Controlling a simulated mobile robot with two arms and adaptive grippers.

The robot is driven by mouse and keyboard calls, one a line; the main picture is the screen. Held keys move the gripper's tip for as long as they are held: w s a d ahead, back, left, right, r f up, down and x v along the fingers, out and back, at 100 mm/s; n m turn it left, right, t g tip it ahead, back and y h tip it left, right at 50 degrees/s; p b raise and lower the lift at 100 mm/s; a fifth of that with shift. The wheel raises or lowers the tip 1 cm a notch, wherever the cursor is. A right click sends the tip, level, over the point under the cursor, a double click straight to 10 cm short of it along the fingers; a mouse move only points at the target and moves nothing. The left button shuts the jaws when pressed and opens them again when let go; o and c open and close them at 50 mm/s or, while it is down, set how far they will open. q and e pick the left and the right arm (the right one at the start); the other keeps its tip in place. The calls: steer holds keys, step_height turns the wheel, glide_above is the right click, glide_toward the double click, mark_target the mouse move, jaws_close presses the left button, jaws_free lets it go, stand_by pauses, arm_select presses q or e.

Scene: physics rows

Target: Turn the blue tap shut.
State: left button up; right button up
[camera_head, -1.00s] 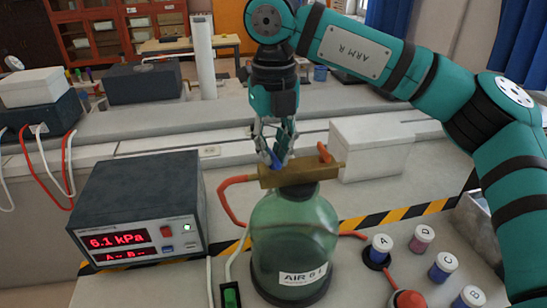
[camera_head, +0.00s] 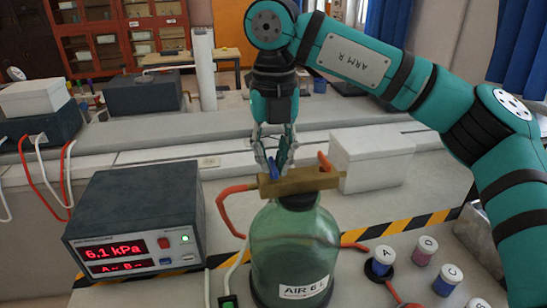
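The blue tap (camera_head: 273,170) sits on the left part of a brass block (camera_head: 308,181) on top of a green glass bottle (camera_head: 293,245) labelled AIR 6 L. Its handle stands up, leaning a little to the upper left. My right gripper (camera_head: 274,158) points down at it from above, with the fingertips on either side of the handle. I cannot tell whether they press on it. The fingers partly hide the handle. My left gripper is not in view.
A red-orange tap (camera_head: 325,161) stands on the same block, close right of my fingers. A meter box (camera_head: 138,215) reads 6.1 kPa. A red hose (camera_head: 221,205) runs left of the bottle. A white box (camera_head: 372,160) stands behind right; lettered vials (camera_head: 383,261) stand front right.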

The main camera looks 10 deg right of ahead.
mark_target(274, 163)
steer(key=o, duration=0.3)
step_height(274, 163, up, 12)
stand_by(0.5)
